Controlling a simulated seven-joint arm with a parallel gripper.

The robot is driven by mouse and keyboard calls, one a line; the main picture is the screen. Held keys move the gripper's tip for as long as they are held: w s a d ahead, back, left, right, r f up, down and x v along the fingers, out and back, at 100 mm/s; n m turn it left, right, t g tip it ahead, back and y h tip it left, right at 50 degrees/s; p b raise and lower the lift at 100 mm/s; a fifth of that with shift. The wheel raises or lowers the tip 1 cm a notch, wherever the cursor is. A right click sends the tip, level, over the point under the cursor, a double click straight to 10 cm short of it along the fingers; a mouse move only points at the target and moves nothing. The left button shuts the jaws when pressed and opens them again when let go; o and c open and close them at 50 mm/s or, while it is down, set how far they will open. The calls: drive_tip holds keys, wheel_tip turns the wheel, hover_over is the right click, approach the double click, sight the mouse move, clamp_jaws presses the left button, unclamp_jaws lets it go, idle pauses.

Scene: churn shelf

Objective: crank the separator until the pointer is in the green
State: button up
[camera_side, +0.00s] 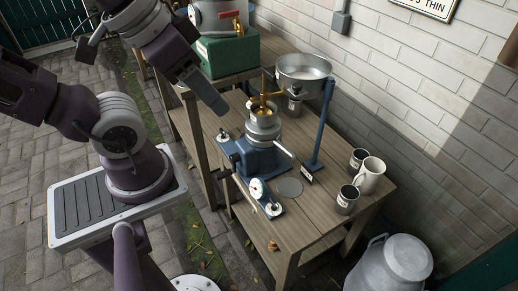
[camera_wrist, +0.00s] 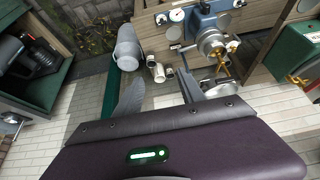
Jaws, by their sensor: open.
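The separator (camera_side: 262,142) stands on the bench, with a blue base, a metal body and brass parts on top. A crank arm with a pale handle (camera_side: 284,149) sticks out at its right front. In the wrist view the separator (camera_wrist: 212,30) is at top right. A round white dial (camera_side: 257,187) stands on a blue plate at the bench's front edge; its pointer and green zone are too small to read. My gripper (camera_wrist: 160,82) is open and empty, its fingers wide apart. In the side view it hangs above and left of the separator, apart from the crank.
A metal bowl (camera_side: 303,70) sits on a blue stand behind the separator. Mugs (camera_side: 370,175) stand at the bench's right end. A milk can (camera_side: 393,265) is on the floor at right. A green box (camera_side: 228,52) with a metal vessel is on the left bench. A brick wall is behind.

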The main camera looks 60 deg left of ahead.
drive_tip(key=w+a+f+n+g+y, duration=0.1)
drive_tip(key=w+a+f, duration=0.2)
drive_tip(key=w+a, duration=0.25)
drive_tip(key=w+a+f+y, duration=0.1)
drive_tip(key=w+a+f, duration=0.2)
drive_tip(key=w+a, duration=0.25)
drive_tip(key=m+g+h, duration=0.1)
drive_tip(key=g+h, duration=0.1)
hover_over(222, 173)
drive_tip(key=s, duration=0.2)
drive_tip(key=s+x, duration=0.2)
drive_tip(key=x, duration=0.9)
drive_tip(key=s+f+x, duration=0.1)
drive_tip(key=s+x, duration=0.2)
drive_tip(key=x, duration=0.8)
drive_tip(key=s+x, duration=0.2)
drive_tip(key=x, duration=1)
drive_tip(key=shift+s+f, duration=0.3)
drive_tip(key=shift+f, duration=0.4)
drive_tip(key=shift+x, duration=4.05)
drive_tip(key=shift+f, duration=0.3)
